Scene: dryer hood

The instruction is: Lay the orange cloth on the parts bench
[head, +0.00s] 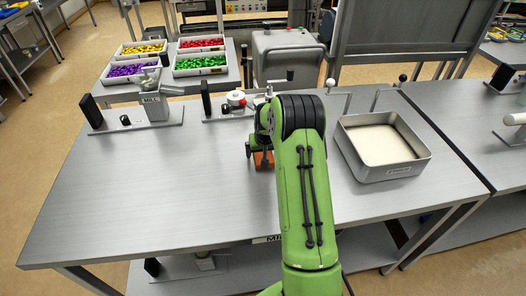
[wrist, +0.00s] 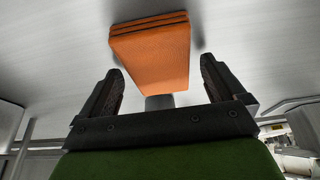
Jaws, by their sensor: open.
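The orange cloth (head: 263,160) is at the near grey bench (head: 150,200), partly hidden behind my arm and gripper. In the wrist view it is a folded, layered orange block (wrist: 152,50) just beyond my fingers. My gripper (head: 258,150) is low over the bench, beside the cloth. In the wrist view my gripper (wrist: 161,70) is open, with a finger on either side of the cloth's lower end and a gap at each side. I cannot tell whether the cloth touches the bench. A table behind (head: 240,82) holds trays of coloured parts; no readable label names it the parts bench.
A metal tray with pale contents (head: 348,140) stands to the right of my arm. The near bench's left and front are clear.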

